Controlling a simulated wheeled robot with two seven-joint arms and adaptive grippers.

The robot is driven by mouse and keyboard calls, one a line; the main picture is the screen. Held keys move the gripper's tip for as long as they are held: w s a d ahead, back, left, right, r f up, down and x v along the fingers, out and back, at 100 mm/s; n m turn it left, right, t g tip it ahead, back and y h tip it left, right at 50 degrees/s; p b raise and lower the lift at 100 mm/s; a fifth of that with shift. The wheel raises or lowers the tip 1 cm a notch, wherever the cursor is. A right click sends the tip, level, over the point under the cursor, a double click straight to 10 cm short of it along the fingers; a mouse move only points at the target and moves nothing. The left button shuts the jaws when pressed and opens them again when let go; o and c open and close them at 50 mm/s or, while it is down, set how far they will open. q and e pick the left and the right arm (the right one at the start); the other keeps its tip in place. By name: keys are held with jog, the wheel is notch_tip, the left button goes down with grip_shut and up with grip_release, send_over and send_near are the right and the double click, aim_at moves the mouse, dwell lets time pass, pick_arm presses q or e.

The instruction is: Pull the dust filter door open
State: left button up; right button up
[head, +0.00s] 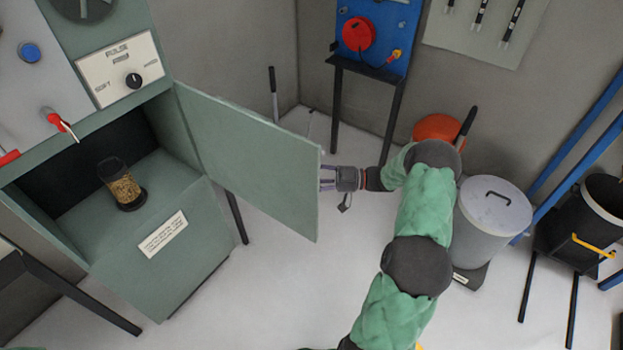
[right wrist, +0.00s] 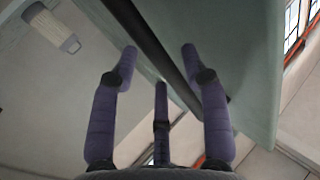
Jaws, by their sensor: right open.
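The grey-green dust filter door (head: 250,160) stands swung well out from the cabinet (head: 150,245), hinged on the opening's right side. Its flat face is toward the head camera. My right gripper (head: 326,178) is at the door's free edge, partly hidden behind it. In the right wrist view my right gripper (right wrist: 158,65) has its purple fingers spread, with the green door panel (right wrist: 245,70) close on the right. A dark bar (right wrist: 150,40) runs diagonally between the fingertips; I cannot tell whether it touches them. My left gripper is not in view.
A jar of grain (head: 122,187) stands inside the open compartment. A lidded grey bin (head: 490,225) is beside my right arm, with an orange round object (head: 437,128) behind it. A blue panel (head: 380,35) stands at the back wall. The floor below the door is clear.

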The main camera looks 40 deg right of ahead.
jog(key=shift+s, duration=0.1)
jog(key=v, duration=1.2)
dwell(0.4)
